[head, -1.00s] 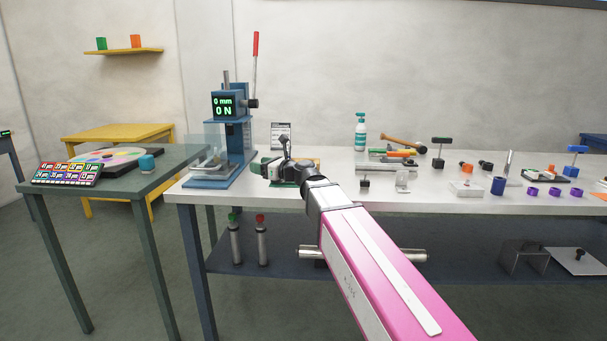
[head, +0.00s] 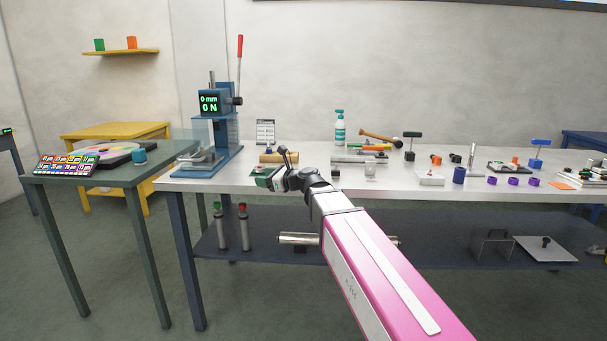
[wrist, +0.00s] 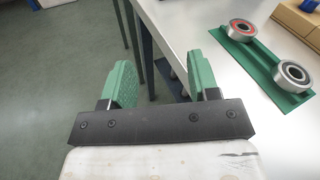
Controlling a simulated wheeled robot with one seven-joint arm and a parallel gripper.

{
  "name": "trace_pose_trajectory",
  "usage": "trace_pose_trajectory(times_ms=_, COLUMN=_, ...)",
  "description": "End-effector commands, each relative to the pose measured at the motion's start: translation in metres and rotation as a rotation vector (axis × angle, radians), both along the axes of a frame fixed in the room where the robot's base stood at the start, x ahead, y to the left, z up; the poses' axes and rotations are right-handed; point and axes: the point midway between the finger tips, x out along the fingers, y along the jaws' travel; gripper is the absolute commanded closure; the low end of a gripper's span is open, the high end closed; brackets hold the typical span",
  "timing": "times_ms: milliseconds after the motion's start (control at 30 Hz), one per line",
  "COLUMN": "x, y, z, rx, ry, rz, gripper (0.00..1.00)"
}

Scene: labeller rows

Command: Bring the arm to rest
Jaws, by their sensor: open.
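My gripper (wrist: 157,84) shows in the wrist view with its two green pads wide apart and nothing between them. It is over the front edge of the long white-topped bench (wrist: 184,22), with floor and a table leg showing beyond the pads. In the head view my gripper (head: 268,181) is at the bench's front edge, right of the blue press (head: 222,142). My pink arm reaches to it from the lower right. The fingertips are small and partly hidden in the head view.
A green strip (wrist: 268,67) with two bearings (wrist: 294,73) lies on the bench right of my gripper. A green side table (head: 150,180) stands left. Open floor lies in front.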

Motion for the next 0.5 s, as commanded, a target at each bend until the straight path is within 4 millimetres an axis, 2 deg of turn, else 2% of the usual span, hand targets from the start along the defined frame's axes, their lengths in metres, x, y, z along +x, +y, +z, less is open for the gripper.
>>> trace_pose_trajectory(times_ms=267, x=-0.011, y=-0.033, z=-0.067, rx=-0.297, ry=-0.158, rz=0.055, gripper=0.45)
trace_pose_trajectory(times_ms=367, x=-0.018, y=-0.052, z=-0.100, rx=-0.445, ry=-0.231, rz=0.101, gripper=0.45)
trace_pose_trajectory(times_ms=500, x=-0.037, y=-0.092, z=-0.162, rx=-0.720, ry=-0.358, rz=0.227, gripper=0.45)
